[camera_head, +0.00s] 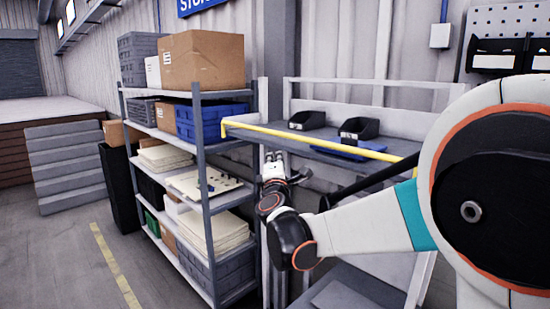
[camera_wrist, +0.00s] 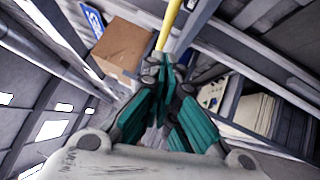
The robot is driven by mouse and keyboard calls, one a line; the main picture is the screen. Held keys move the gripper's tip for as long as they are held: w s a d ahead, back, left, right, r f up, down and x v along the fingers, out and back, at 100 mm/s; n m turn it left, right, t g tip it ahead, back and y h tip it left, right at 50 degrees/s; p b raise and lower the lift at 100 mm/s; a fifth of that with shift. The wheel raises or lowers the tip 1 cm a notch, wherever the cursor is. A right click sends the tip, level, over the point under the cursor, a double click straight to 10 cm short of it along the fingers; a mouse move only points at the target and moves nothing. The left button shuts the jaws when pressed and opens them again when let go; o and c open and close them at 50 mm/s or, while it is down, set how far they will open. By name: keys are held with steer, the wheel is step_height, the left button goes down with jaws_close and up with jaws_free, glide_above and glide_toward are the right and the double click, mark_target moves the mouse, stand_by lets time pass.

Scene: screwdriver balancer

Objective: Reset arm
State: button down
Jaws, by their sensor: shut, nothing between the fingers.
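My gripper (camera_head: 275,160) points up in the gap between the grey shelving rack (camera_head: 204,150) and the workbench with the yellow front edge (camera_head: 300,139). In the wrist view my gripper (camera_wrist: 160,62) has its teal fingers drawn together at the tips, with nothing between them. The yellow edge (camera_wrist: 170,22) shows just beyond the fingertips in that view. My arm reaches in from the right in the head view and bends up at the wrist. No screwdriver can be made out.
Two black bins (camera_head: 358,129) and a blue item (camera_head: 340,149) sit on the workbench. The rack holds cardboard boxes (camera_head: 203,60), a blue crate (camera_head: 200,120) and stacked boards (camera_head: 165,158). Grey steps (camera_head: 68,165) stand at the left. Floor in front of them is clear.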

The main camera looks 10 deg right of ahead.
steer(key=shift+a, duration=0.15)
steer(key=s+d+f+m+g+h+b, duration=0.1)
steer(key=s+d+f+m+g+b, duration=0.3)
steer(key=s+f, duration=0.3)
steer(key=s+d+f+m+g+h+b, duration=0.1)
steer(key=s+d+f+m+b, duration=0.45)
steer(key=s, duration=0.25)
steer(key=s+d+f+m+g+h+b, duration=0.1)
steer(key=s+d+f+m+g+b, duration=0.3)
steer(key=s+f, duration=0.35)
steer(key=s+a+f+m+g+y+b, duration=0.1)
steer(key=s+a+f+m+y+b, duration=0.1)
steer(key=s+f, duration=0.7)
steer(key=s+a+f+m+g+y+b, duration=0.2)
steer(key=s+a+f+y+b, duration=0.2)
steer(key=f, duration=1.1)
steer(key=s+a+b, duration=0.3)
steer(key=s+b, duration=0.1)
steer(key=s, duration=0.2)
steer(key=shift+s+a, duration=0.15)
steer(key=shift+s, duration=0.05)
steer(key=shift+m, duration=0.25)
